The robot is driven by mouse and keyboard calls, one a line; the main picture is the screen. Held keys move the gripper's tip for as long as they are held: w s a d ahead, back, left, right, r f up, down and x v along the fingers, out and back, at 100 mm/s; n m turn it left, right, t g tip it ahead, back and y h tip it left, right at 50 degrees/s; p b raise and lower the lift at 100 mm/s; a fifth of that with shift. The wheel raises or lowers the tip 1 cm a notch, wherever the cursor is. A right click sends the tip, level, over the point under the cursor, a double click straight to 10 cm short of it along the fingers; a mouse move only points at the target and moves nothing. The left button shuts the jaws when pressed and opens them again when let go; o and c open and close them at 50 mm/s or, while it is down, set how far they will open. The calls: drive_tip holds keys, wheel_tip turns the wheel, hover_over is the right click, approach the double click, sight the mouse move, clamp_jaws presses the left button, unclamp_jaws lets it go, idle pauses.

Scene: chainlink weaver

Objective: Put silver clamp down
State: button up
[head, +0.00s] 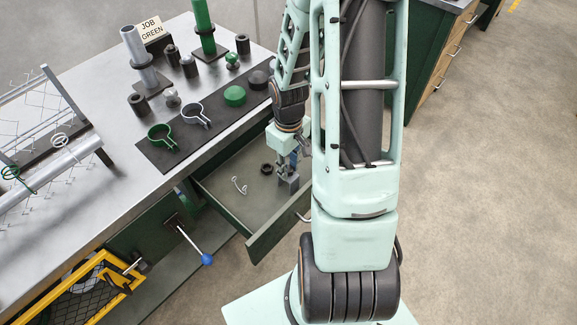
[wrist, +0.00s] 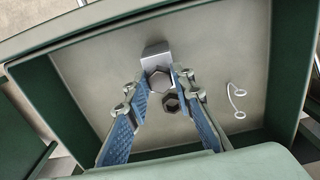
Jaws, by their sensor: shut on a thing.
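A silver ring clamp (head: 193,113) lies on the dark mat on the bench, beside a green ring clamp (head: 161,138). My gripper (head: 291,164) is away from both, reaching down into the open drawer (head: 222,190). In the wrist view, its blue-padded fingers (wrist: 165,78) are shut on a grey metal piece (wrist: 156,56) with a dark hexagonal end. The same piece (head: 287,184) shows under the fingers in the head view. Whether it touches the drawer floor, I cannot tell. The wrist view does not show the silver clamp.
In the drawer lie a dark hex nut (head: 266,169) and a white hooked wire (head: 240,185). The drawer walls stand close around my gripper. Posts, dark cylinders and green caps (head: 234,95) crowd the bench. A blue-knobbed lever (head: 207,259) sticks out below.

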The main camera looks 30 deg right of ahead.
drive_tip(key=shift+f, duration=0.2)
drive_tip(key=o, duration=1)
drive_tip(key=shift+r, duration=0.1)
wheel_tip(320, 180, up, 12)
drive_tip(key=shift+r+p, duration=0.15)
drive_tip(key=shift+p, duration=0.75)
